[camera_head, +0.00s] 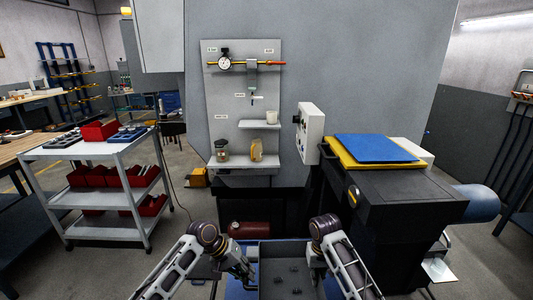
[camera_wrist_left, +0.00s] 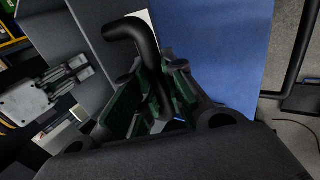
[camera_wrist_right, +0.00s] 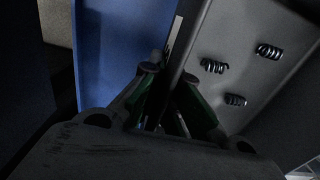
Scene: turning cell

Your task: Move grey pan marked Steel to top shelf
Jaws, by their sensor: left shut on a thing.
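The grey pan (camera_head: 272,252) is low in the middle of the head view, with several dark coiled chips inside. Its inside and chips also show in the right wrist view (camera_wrist_right: 240,75). No Steel marking is readable. My left gripper (camera_head: 249,280) is at the pan's left side, shut on its black curved handle (camera_wrist_left: 146,45). My right gripper (camera_wrist_right: 168,80) is at a wall of the pan. One fingertip is close to that wall; whether it grips anything is hidden. In the head view my right arm covers it.
A grey three-level cart (camera_head: 75,152) stands at left, with a red bin and tools on its top shelf and red bins below. A panel (camera_head: 230,105) with small shelves is ahead. A dark cabinet (camera_head: 395,200) with a blue mat stands close at right. Blue surface (camera_wrist_left: 235,50) lies below.

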